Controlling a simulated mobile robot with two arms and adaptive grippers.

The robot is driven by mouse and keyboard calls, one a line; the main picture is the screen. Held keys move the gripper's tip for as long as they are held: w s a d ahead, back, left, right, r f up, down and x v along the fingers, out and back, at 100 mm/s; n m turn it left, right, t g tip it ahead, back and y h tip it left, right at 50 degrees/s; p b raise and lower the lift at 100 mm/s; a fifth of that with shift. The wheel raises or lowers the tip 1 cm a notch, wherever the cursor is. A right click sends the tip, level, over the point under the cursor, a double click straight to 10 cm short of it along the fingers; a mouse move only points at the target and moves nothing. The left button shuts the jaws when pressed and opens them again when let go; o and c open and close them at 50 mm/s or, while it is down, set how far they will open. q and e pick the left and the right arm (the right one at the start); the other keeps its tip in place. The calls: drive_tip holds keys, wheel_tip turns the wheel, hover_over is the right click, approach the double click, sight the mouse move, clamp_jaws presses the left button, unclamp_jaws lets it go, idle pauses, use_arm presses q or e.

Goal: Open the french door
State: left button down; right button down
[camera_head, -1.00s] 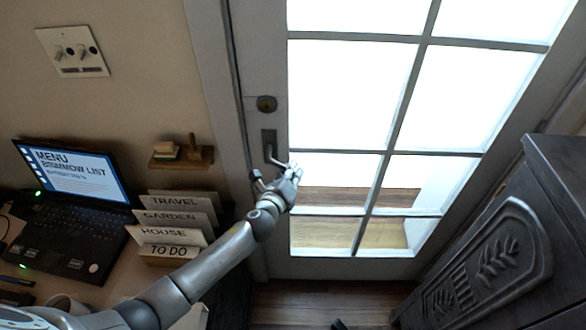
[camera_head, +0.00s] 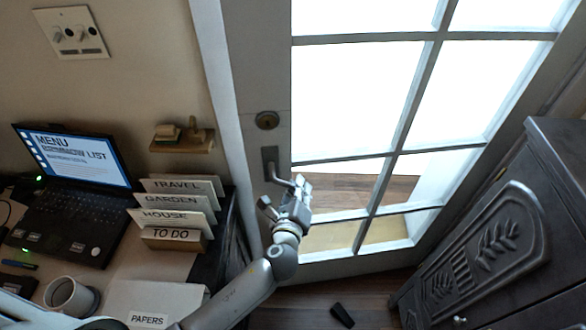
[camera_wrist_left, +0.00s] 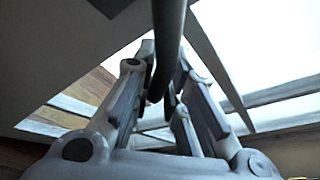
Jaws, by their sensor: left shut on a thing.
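The french door (camera_head: 259,60) has a grey frame and several bright glass panes. Its lever handle (camera_head: 270,160) is on its left side, below a round lock (camera_head: 267,120). My left gripper (camera_head: 285,193) is at the lever, shut on it. In the left wrist view the dark lever (camera_wrist_left: 168,35) runs down between the fingers of my left gripper (camera_wrist_left: 158,92). The fingers hide the lever's end. My right gripper is not in view.
A dark carved cabinet (camera_head: 500,235) stands close on the right. A desk on the left holds a laptop (camera_head: 75,190), a mug (camera_head: 70,296) and a file rack (camera_head: 173,238). A small shelf (camera_head: 182,142) is on the wall. A small dark object (camera_head: 342,315) lies on the floor.

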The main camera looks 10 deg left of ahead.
use_arm(q)
drive_tip(key=s+d+n+y+b, duration=0.1)
drive_tip(key=s+d+b, duration=0.2)
drive_tip(key=s+d, duration=0.6)
drive_tip(key=s, duration=0.5)
drive_tip(key=shift+n+y, duration=0.3)
drive_tip(key=shift+y, duration=0.1)
drive_tip(key=c, duration=1.4)
unclamp_jaws()
drive_tip(key=shift+s, duration=0.15)
drive_tip(key=shift+c, duration=0.2)
drive_tip(key=v, duration=1.2)
drive_tip(key=shift+r, duration=0.15)
